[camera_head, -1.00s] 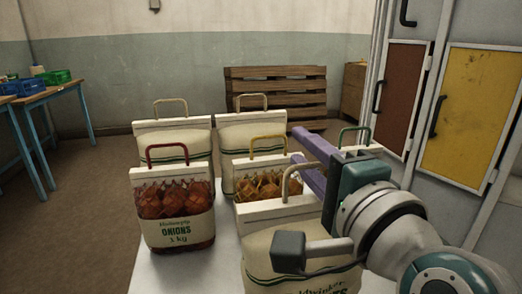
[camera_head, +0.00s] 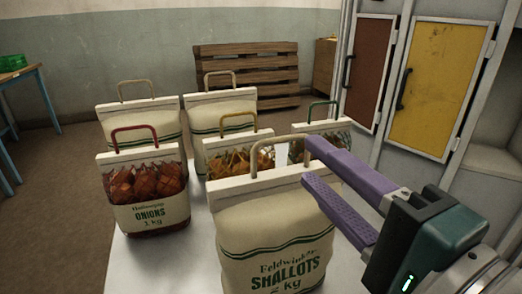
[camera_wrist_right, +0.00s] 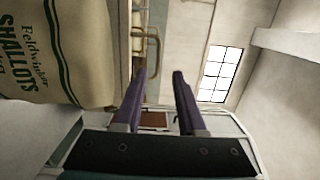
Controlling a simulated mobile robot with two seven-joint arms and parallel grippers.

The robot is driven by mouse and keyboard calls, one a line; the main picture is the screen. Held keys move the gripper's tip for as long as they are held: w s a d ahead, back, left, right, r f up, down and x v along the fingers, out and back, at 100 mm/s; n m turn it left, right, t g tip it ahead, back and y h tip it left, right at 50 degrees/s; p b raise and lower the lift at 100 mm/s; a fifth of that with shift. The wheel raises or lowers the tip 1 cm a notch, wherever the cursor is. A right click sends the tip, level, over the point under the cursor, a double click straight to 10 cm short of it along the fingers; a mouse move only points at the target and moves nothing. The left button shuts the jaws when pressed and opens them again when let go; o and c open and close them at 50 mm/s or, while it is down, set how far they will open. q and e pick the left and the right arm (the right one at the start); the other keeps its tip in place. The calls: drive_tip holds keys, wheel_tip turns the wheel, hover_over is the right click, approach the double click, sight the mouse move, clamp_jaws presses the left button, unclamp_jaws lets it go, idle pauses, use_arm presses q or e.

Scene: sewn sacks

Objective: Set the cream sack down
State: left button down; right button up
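The cream sack (camera_head: 273,230), printed "Feldwinker SHALLOTS 2 kg", stands upright at the front of the white table (camera_head: 160,268). Its base is cut off by the lower picture edge. Its pale header band and tan handle (camera_head: 272,140) are on top. My right gripper (camera_head: 309,162) is open, its purple fingers apart at the right end of the sack's top, with nothing seen between them. In the right wrist view the fingers (camera_wrist_right: 157,80) are spread and the cream sack (camera_wrist_right: 55,55) lies to their left. My left gripper is not in view.
An onion sack (camera_head: 148,195) with a red handle stands at the left. Two cream sacks (camera_head: 140,120) (camera_head: 222,107) stand behind. A yellow-handled sack (camera_head: 235,160) and a green-handled sack (camera_head: 325,130) stand close behind the front sack. Lockers (camera_head: 440,85) rise at the right.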

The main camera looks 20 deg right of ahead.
drive_tip(key=s+a+f+n+g+y, duration=0.2)
drive_tip(key=s+a+f+n+g, duration=0.15)
drive_tip(key=f+n+g, duration=0.5)
drive_tip(key=s+d+f+n+g+h, duration=0.3)
drive_tip(key=s+d+n+g, duration=0.3)
drive_tip(key=s+d+n, duration=0.2)
drive_tip(key=s+f+n, duration=0.1)
drive_tip(key=s+n, duration=0.1)
drive_tip(key=s, duration=0.2)
drive_tip(key=shift+f+h, duration=0.2)
drive_tip(key=shift+h, duration=0.2)
drive_tip(key=shift+s, duration=0.15)
